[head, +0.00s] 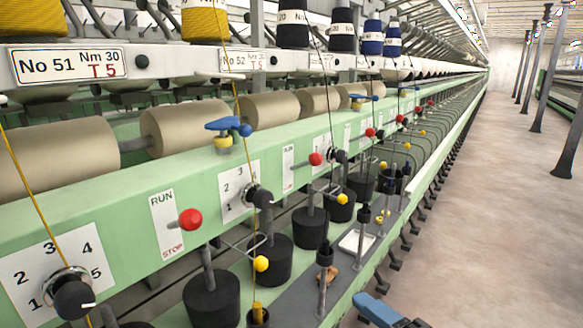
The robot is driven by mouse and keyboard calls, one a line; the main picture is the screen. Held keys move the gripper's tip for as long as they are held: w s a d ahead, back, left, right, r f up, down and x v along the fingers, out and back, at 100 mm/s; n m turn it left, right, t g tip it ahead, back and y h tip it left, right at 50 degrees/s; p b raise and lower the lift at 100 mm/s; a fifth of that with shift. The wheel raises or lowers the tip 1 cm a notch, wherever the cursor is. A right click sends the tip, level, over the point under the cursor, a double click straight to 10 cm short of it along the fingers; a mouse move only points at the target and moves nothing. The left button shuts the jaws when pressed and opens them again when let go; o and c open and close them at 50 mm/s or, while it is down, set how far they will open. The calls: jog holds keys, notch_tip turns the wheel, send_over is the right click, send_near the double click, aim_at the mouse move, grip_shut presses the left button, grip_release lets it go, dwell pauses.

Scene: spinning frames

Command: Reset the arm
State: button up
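My gripper is not visible in the head view. A blue piece with a dark grey part (377,310) juts in at the bottom edge, right of the machine; I cannot tell whether it is part of my arm. A green spinning frame (120,215) runs from the near left into the distance. Its near red knob (190,219) sits on a lever beside a RUN/STOP plate (167,224), about level with the plate's lower half. A black rotary dial (74,294) sits on a plate numbered 1 to 5. A blue lever (228,126) stands on the green rail.
Beige rollers (185,127) and yellow cones (204,20) line the frame. Black cups (212,299) and thin arms with yellow knobs (261,264) stick out low. A white tray (355,241) lies on the lower ledge. The floor aisle (480,220) at right is open, with grey posts (570,145) beyond.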

jog(key=s+d+f+n+h, duration=0.25)
jog(key=s+d+f, duration=0.2)
jog(key=s, duration=0.35)
jog(key=s+d+f+n+h, duration=0.2)
jog(key=s+d+f+h, duration=0.25)
jog(key=s, duration=0.45)
jog(key=s+r+n, duration=0.2)
jog(key=s+n, duration=0.2)
jog(key=s, duration=0.5)
jog(key=s+d+r+n+h, duration=0.1)
jog(key=s+r+n, duration=0.1)
jog(key=s+n, duration=0.3)
jog(key=s, duration=0.3)
jog(key=shift+s+d+r+t, duration=0.25)
jog(key=shift+s+r+t, duration=0.1)
jog(key=shift+t, duration=0.05)
